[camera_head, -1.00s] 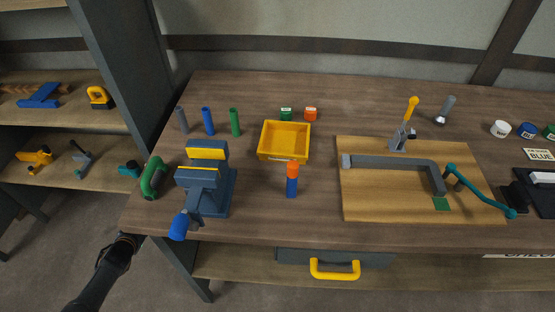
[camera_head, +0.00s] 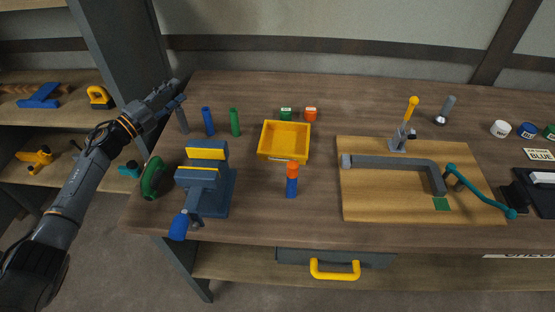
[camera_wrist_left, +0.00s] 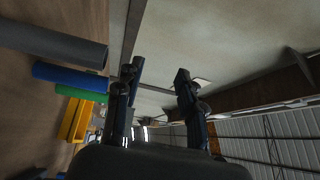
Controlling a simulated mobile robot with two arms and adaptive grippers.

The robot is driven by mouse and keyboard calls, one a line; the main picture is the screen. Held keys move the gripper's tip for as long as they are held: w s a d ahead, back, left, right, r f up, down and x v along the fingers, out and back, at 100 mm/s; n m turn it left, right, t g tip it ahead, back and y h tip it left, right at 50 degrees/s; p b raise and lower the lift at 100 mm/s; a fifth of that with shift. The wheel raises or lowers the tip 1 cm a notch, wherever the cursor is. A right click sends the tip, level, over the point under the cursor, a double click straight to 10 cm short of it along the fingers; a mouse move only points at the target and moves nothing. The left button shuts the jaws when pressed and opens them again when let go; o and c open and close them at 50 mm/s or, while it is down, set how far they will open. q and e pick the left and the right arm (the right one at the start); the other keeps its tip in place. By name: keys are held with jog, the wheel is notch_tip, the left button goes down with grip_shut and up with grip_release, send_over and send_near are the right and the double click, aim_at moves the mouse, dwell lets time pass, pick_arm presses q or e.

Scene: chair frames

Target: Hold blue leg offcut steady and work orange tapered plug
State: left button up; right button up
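The blue leg offcut (camera_head: 291,188) stands upright on the workbench, in front of the yellow tray. The orange tapered plug (camera_head: 292,168) sits on its top end. My left gripper (camera_head: 174,93) is over the bench's back left corner, close to the grey rod, well to the left of the offcut and apart from it. In the left wrist view its two fingers (camera_wrist_left: 160,72) are spread with nothing between them. My right gripper is in no view.
Grey (camera_head: 182,120), blue (camera_head: 208,121) and green (camera_head: 235,122) rods stand near my left gripper. A vise (camera_head: 207,180) stands left of the offcut. The yellow tray (camera_head: 284,158) is behind it. A wooden board (camera_head: 390,205) with a clamp lies right.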

pick_arm(q)
jog(key=s+d+r+m+g+h, duration=0.2)
jog(key=d+m+g, duration=0.2)
jog(key=d+m, duration=0.3)
jog(key=s+d+r+m+g+h, duration=0.1)
jog(key=s+d+m+g+h, duration=0.2)
jog(key=d, duration=0.5)
jog(key=m+g+y, duration=0.9)
jog(key=m+y, duration=0.2)
jog(key=m, duration=0.9)
send_over(288, 184)
jog(key=w+a, duration=0.1)
jog(key=a, duration=0.2)
notch_tip(288, 184, down, 6)
jog(key=shift+x, duration=4.05)
jog(key=shift+w+d+r, duration=0.1)
jog(key=shift+w, duration=0.05)
grip_shut()
jog(key=shift+n, duration=0.6)
